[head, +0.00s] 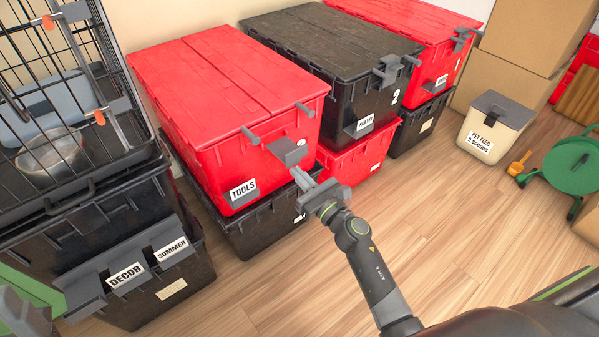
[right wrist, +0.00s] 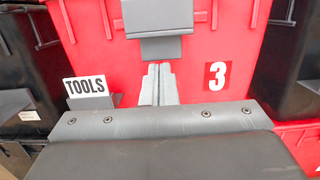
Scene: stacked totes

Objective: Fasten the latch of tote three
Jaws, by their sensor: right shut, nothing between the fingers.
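Tote three is the red tote (head: 215,170) marked TOOLS, with a red lid on it. A white "3" label (right wrist: 217,75) shows on its front in the right wrist view. Its grey latch (head: 288,150) juts out from the front wall, below the lid edge, with a lug on the rim to either side. The latch also shows at the top of the right wrist view (right wrist: 155,30). My right gripper (head: 300,176) is shut and empty, with its fingertips just below the latch. Whether they touch it I cannot tell. My left gripper is not in view.
The red tote rests on a black tote (head: 265,235). Black PANTRY tote (head: 345,95) stands close on the right. Black totes with DECOR and SUMMER labels and a wire crate (head: 75,85) stand at left. A pet feed bin (head: 490,125) is at right. The wooden floor in front is clear.

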